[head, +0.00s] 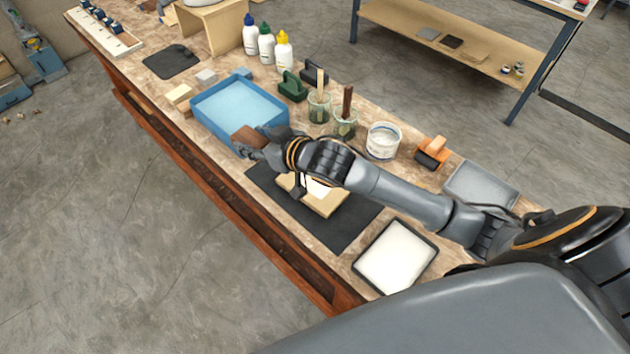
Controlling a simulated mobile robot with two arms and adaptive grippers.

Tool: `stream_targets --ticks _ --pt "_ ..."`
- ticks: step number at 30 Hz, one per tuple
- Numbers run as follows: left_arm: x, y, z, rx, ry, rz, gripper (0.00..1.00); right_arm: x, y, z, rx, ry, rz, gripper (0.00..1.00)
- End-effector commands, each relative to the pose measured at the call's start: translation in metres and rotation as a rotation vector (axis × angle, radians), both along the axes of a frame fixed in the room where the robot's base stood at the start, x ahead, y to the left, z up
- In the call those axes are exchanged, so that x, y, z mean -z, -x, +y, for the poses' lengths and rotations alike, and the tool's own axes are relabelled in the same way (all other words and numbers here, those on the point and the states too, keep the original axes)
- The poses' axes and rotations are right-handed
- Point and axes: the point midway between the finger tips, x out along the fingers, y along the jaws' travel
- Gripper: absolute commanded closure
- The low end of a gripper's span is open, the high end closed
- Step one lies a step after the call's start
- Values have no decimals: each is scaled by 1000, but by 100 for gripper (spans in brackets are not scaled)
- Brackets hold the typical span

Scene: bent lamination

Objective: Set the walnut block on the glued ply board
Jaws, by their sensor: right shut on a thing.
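The walnut block (247,137) is a brown piece at the tip of my right gripper (256,147), near the front right corner of the blue tub. My right gripper is shut on it, and its fingers partly hide it. I cannot tell whether the block touches the tub. The glued ply board (322,204) is pale wood with a white patch on top. It lies on the dark mat (347,236), below and right of the block, partly hidden by my right wrist. My left gripper is out of view.
The blue tub (198,119) with light blue contents stands left of the mat. Glass jars with brushes (345,122), a white tub (383,141) and an orange-handled roller (432,152) stand behind my arm. A white-filled tray (395,257) lies right of the mat.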

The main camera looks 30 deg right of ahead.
Motion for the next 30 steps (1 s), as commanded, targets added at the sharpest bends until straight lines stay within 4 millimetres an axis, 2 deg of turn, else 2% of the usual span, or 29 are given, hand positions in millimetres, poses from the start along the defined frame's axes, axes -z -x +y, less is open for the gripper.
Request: stream_targets --ticks 5,14,15,19,30 --pt "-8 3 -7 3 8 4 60 8 8 -21 0 6 5 91" --pt "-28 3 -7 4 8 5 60 40 47 -85 0 7 8 91" --pt "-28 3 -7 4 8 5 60 52 49 -89 2 3 8 91" --pt "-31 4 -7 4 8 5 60 73 58 -104 2 1 5 91" --pt "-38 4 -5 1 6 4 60 106 68 -122 1 -2 3 91"
